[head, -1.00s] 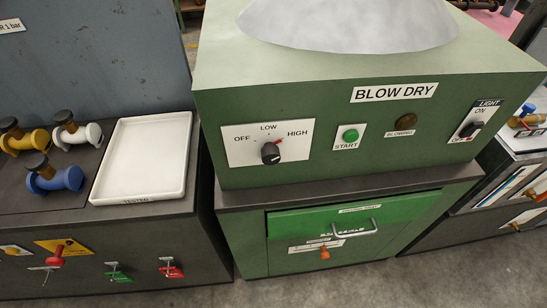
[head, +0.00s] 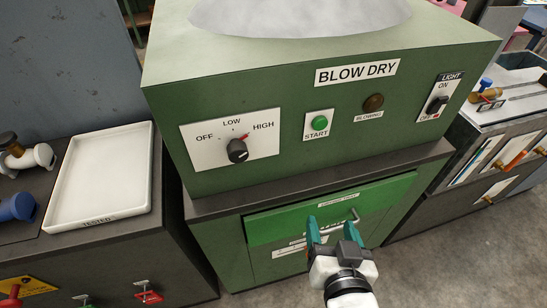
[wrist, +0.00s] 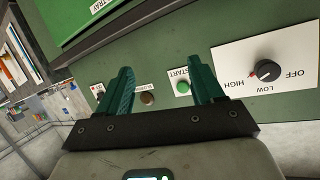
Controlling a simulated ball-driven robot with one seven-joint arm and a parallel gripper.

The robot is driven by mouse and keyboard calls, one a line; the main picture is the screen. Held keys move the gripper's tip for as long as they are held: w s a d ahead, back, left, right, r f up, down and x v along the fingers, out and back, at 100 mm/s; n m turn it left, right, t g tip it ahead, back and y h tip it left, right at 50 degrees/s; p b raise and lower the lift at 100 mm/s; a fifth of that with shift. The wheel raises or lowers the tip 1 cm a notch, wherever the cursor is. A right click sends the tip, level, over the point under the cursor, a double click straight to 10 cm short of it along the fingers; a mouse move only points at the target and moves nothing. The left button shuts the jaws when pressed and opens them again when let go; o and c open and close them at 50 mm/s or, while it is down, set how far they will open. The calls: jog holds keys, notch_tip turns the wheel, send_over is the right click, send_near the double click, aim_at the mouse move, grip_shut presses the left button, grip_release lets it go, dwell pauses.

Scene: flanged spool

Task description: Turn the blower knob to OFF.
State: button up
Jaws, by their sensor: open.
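The blower knob (head: 237,150) is black and round with a red mark, on a white plate (head: 198,152) marked OFF, LOW and HIGH. The red mark points up and right, towards HIGH. The plate is on the front of the green BLOW DRY cabinet (head: 300,170). In the wrist view the knob (wrist: 267,71) shows at the right, its red mark on the HIGH side. My gripper (head: 334,220) has teal fingers, open and empty. In the head view it appears in front of the green drawer, below and right of the knob, apart from it.
A green START button (head: 320,123), a dark BLOWING lamp (head: 373,103) and a LIGHT switch (head: 438,106) are right of the knob. The drawer handle (head: 345,222) is partly hidden by my gripper. A dark ledge (head: 215,207) runs below the panel. A white tray (head: 60,190) is at left.

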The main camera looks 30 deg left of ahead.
aim_at(239, 155)
jog(key=s+a+r+n+y, duration=0.1)
jog(key=s+a+r+y, duration=0.25)
jog(key=a, duration=0.35)
jog(key=s+a+r+n+y, duration=0.1)
jog(key=s+a+r+y, duration=0.25)
jog(key=a, duration=0.25)
jog(key=shift+h, duration=0.4)
jog(key=x, duration=1.1)
jog(key=shift+w+d+r, duration=0.2)
jog(key=shift+w+r, duration=0.05)
jog(key=shift+w, duration=0.1)
jog(key=shift+c, duration=0.2)
jog(key=c, duration=1)
